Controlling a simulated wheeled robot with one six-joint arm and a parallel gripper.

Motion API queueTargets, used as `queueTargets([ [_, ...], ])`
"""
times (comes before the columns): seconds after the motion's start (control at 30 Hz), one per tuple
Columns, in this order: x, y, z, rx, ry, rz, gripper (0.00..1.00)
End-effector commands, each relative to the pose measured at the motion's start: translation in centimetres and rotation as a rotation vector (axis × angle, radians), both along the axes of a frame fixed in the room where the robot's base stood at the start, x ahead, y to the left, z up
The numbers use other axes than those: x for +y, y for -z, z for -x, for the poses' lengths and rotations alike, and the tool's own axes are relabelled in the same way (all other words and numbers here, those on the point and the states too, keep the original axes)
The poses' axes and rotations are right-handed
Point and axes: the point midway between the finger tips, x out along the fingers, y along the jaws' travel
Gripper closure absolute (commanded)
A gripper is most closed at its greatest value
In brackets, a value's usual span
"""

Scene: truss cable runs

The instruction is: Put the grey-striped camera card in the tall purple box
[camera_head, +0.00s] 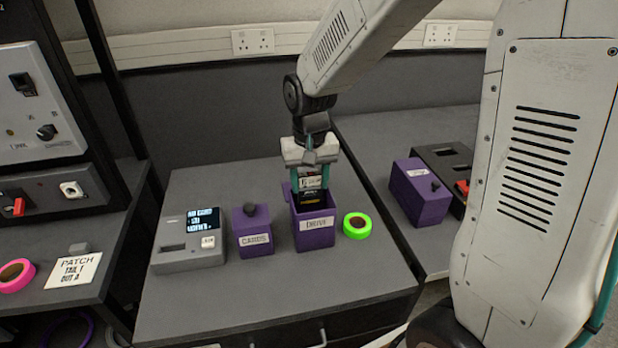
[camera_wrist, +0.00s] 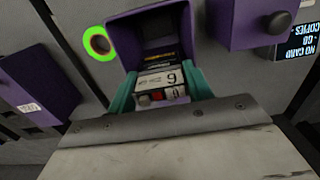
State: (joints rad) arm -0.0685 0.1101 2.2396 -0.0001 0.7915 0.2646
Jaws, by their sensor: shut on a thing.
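My gripper (camera_head: 312,178) is shut, its teal fingers on either side of a small card (camera_wrist: 160,80) with a white label and dark print. I cannot clearly make out a grey stripe on it. The card is over the mouth of the tall purple box (camera_head: 315,238), which is open and labelled DRIVE. The box also shows in the wrist view (camera_wrist: 122,34). A dark part with yellow marks (camera_head: 311,198) shows just below the fingers at the box mouth; I cannot tell whether it belongs to the card or lies inside.
A purple box labelled CARDS (camera_head: 254,240), closed with a knobbed lid, stands just left. A grey reader with a screen (camera_head: 188,252) is further left. Green tape (camera_head: 357,225) lies close to the right. Another lidded purple box (camera_head: 418,193) is on the right bench. The front of the bench is clear.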

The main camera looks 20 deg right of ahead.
Motion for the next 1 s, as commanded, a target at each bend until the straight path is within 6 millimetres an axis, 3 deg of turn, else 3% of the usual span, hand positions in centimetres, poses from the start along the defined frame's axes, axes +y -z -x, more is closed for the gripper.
queueTargets([
  [0.2, 0.00, -0.01, 0.00, 0.000, 0.000, 0.000, 0.73],
  [0.23, 0.00, -0.01, -0.01, 0.000, 0.000, 0.000, 0.44],
  [0.3, 0.00, -0.01, 0.00, 0.000, 0.000, 0.000, 0.24],
  [0.5, 0.00, -0.01, 0.00, 0.000, 0.000, 0.000, 0.24],
  [0.57, -0.01, 0.00, 0.00, 0.000, 0.000, 0.000, 0.35],
  [1.0, -0.01, -0.01, 0.00, 0.000, 0.000, 0.000, 0.35],
])
